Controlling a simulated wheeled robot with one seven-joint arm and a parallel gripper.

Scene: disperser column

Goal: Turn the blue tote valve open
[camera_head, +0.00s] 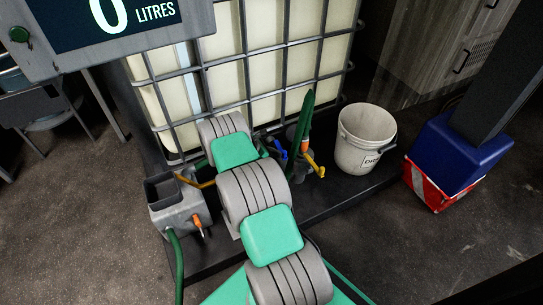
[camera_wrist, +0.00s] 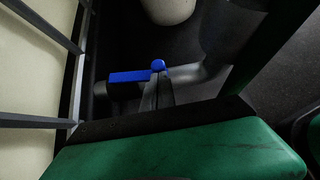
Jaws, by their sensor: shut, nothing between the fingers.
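The blue tote valve handle (camera_head: 280,149) shows as a small blue piece low at the front of the caged tote (camera_head: 265,85), partly hidden by my arm. In the head view the gripper's tips are hidden behind my arm.
A white bucket (camera_head: 365,138) stands right of the tote. A yellow-handled valve (camera_head: 316,166) and green hose (camera_head: 302,125) are close to the blue handle. A grey box (camera_head: 179,204) with an orange fitting stands at left. A blue and red-white post base (camera_head: 450,160) is at right.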

